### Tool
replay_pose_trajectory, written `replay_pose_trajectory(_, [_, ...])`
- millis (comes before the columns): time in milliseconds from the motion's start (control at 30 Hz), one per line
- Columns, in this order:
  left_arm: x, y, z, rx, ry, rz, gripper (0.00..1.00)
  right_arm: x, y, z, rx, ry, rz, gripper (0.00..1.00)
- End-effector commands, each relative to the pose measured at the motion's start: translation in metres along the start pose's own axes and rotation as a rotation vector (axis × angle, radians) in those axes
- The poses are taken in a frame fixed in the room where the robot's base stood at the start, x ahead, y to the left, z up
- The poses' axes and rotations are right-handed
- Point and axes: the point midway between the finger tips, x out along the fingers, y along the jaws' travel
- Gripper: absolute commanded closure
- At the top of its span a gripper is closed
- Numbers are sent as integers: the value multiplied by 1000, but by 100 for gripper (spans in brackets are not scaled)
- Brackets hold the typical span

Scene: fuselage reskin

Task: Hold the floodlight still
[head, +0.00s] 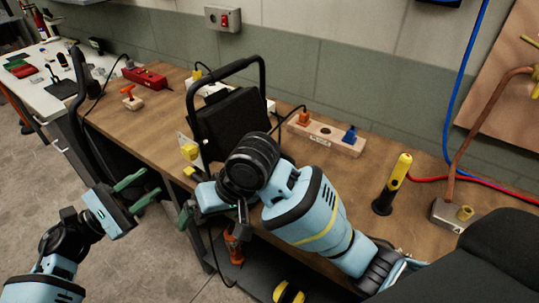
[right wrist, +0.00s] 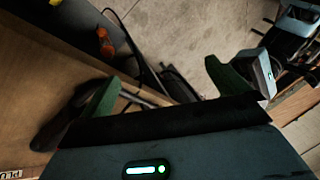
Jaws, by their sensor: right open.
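The floodlight (head: 232,122), a black panel in a tubular black frame with a top handle, stands upright on the wooden bench near its front edge. My right arm covers its lower part in the head view. My left gripper (head: 150,188) is open and empty, left of the bench and apart from the floodlight. My right gripper (head: 212,218) is low in front of the floodlight at the bench edge. In the right wrist view its green fingers (right wrist: 160,78) are spread with nothing clearly gripped between them. Whether it touches the floodlight cannot be told.
The bench (head: 110,118) holds a wooden socket strip (head: 345,146), a yellow-black torch (head: 393,185), a red box (head: 146,78) and an orange-handled tool (head: 130,96). An orange tool (head: 235,246) is below the bench edge. Open floor lies at the left.

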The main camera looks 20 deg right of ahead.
Motion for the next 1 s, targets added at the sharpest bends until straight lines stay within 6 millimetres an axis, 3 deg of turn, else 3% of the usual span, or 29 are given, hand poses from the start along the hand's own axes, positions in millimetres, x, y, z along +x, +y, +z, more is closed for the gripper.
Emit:
replay_pose_trajectory(300, [0, 0, 0, 0, 0, 0, 64, -44, 94, -54, -322, 35, 249, 0])
replay_pose_trajectory(500, [0, 0, 0, 0, 0, 0, 64, -70, 134, -73, -426, 27, 341, 0])
replay_pose_trajectory(767, [0, 0, 0, 0, 0, 0, 64, -78, 146, -78, -459, 22, 369, 0])
replay_pose_trajectory(1000, [0, 0, 0, 0, 0, 0, 64, -67, 149, -79, -456, 20, 366, 0])
